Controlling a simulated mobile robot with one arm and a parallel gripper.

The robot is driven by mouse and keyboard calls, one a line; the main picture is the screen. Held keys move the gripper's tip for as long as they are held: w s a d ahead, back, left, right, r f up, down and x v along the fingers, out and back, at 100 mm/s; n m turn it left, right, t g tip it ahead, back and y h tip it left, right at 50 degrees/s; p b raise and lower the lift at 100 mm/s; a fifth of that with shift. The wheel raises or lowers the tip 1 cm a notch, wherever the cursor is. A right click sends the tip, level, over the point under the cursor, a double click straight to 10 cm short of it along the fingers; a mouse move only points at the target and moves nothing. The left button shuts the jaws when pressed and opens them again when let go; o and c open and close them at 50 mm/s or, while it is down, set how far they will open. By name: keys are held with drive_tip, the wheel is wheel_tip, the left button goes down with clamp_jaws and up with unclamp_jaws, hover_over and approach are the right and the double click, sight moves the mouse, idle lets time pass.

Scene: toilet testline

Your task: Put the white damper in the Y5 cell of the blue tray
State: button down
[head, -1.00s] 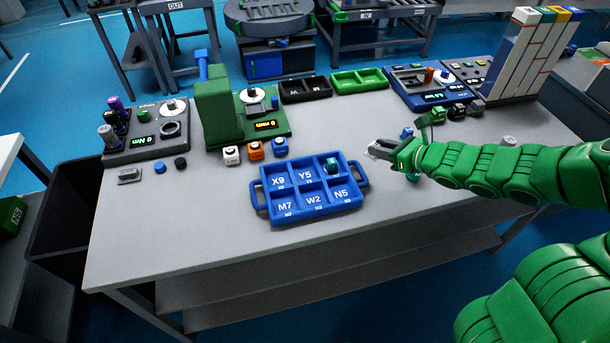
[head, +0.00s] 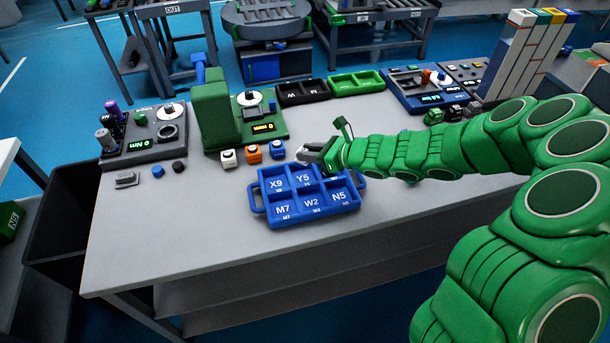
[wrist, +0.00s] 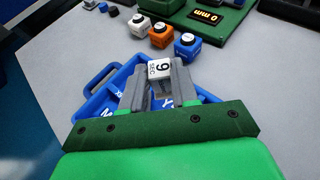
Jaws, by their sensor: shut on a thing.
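The blue tray (head: 310,222) lies on the grey table. Its Y5 cell (head: 303,178) is at the back middle, between X9 and a back right cell that my arm partly hides. My gripper (head: 312,153) is above the tray's back edge, near the Y5 cell. In the wrist view my gripper (wrist: 160,85) is shut on the white damper (wrist: 159,69), a small white block with a 9 SEC label. The tray (wrist: 118,82) shows beneath and beside the fingers in that view. The damper is apart from the tray floor, as far as I can tell.
White (head: 228,159), orange (head: 252,152) and blue (head: 277,149) cubes stand just behind the tray. A green test station (head: 215,110) is behind them. Black (head: 302,91) and green (head: 357,82) trays lie at the back.

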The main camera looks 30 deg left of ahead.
drive_tip(key=shift+f, duration=3.65)
drive_tip(key=shift+f, duration=0.15)
drive_tip(key=c, duration=0.9)
unclamp_jaws()
drive_tip(key=shift+o, duration=0.2)
drive_tip(key=shift+r, duration=0.2)
drive_tip(key=shift+v, duration=6)
drive_tip(key=shift+f, duration=0.1)
